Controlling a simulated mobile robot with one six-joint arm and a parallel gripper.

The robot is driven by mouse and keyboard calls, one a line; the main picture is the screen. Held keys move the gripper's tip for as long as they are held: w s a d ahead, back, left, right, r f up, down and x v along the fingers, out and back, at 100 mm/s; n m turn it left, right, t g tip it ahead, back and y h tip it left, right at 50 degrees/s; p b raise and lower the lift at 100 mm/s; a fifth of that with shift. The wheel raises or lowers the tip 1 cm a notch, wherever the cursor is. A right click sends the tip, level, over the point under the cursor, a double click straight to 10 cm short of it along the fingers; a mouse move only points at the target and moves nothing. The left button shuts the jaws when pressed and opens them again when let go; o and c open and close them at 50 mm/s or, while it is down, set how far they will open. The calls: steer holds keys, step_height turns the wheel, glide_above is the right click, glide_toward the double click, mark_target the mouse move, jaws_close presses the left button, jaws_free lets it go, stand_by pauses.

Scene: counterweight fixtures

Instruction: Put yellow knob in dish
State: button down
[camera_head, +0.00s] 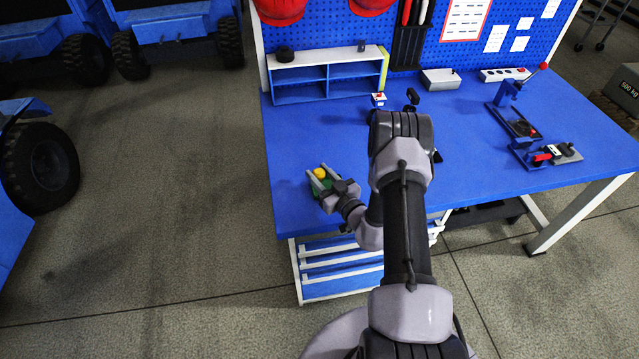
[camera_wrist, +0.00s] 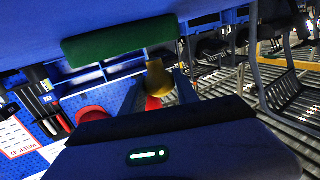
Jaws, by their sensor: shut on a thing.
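The yellow knob (camera_head: 320,173) is held between my gripper's two fingers near the left edge of the blue bench. It also shows in the wrist view (camera_wrist: 158,78). My gripper (camera_head: 321,175) is shut on it. A low green dish (camera_head: 325,184) lies under the fingers and is partly hidden by them. In the wrist view the green dish (camera_wrist: 118,43) rests against the blue bench surface, with the knob near its right end. I cannot tell whether the knob touches the dish.
The blue bench (camera_head: 460,140) is clear around the dish. A blue-and-white shelf unit (camera_head: 328,78) stands at the back left. A small red-topped box (camera_head: 378,99) is near it. Blue clamp fixtures (camera_head: 515,120) stand at the right. A grey box (camera_head: 440,79) is at the back.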

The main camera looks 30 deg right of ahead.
step_height(320, 180, down, 3)
steer(key=shift+f+b, duration=0.2)
steer(key=shift+b, duration=0.5)
steer(key=shift+f, duration=0.2)
steer(key=c, duration=0.9)
jaws_free()
